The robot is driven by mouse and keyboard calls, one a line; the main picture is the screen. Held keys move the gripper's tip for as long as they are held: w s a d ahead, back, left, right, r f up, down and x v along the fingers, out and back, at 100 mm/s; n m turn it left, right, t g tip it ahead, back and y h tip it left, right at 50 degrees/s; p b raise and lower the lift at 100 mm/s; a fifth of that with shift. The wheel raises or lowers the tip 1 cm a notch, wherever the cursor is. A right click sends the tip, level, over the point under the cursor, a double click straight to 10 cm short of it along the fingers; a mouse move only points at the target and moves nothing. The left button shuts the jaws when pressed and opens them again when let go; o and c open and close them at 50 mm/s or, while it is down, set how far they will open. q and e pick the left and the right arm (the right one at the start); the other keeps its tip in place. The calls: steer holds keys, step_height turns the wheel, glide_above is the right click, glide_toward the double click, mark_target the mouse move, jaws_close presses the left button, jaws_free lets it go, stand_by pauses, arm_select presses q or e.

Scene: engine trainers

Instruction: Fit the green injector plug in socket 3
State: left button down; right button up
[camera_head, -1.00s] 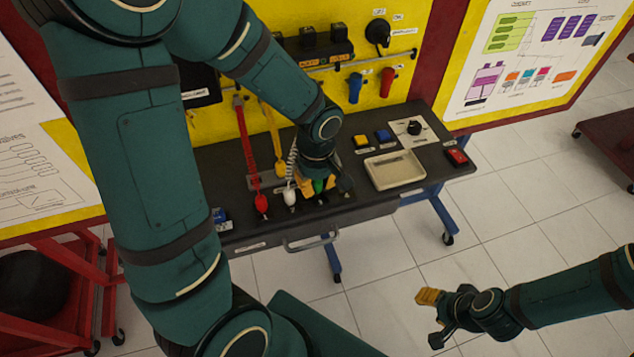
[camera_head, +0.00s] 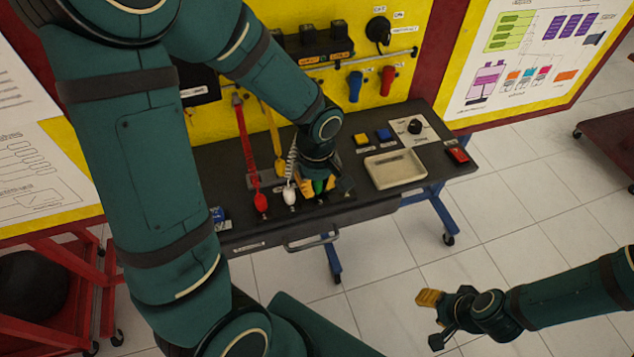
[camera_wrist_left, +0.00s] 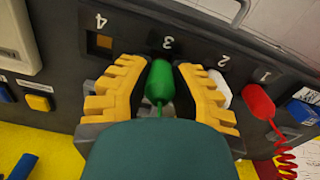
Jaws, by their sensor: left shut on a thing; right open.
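The green injector plug (camera_wrist_left: 158,82) is between the yellow fingers of my left gripper (camera_wrist_left: 161,68), which is shut on it. It also shows in the head view (camera_head: 319,186), mostly covered by the gripper. In the left wrist view the plug's front end is at the panel, just below the printed 3. The opening of socket 3 is hidden behind it, so I cannot tell how deep the plug sits. My right gripper (camera_head: 430,319) is open and empty over the floor, well away from the bench.
In the left wrist view a white plug (camera_wrist_left: 220,90) is by label 2 and a red plug (camera_wrist_left: 258,101) by label 1. Socket 4 (camera_wrist_left: 101,42) is an empty square opening. A yellow plug (camera_head: 280,170) and a cream tray (camera_head: 394,169) are on the bench.

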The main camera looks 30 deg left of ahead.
arm_select(q)
steer(key=shift+f+b, duration=0.5)
steer(key=c, duration=1.2)
jaws_free()
steer(key=shift+o, duration=0.2)
steer(key=shift+r+p, duration=2)
steer(key=shift+r, duration=0.75)
steer(key=shift+r+p, duration=1.05)
steer(key=shift+r, duration=0.55)
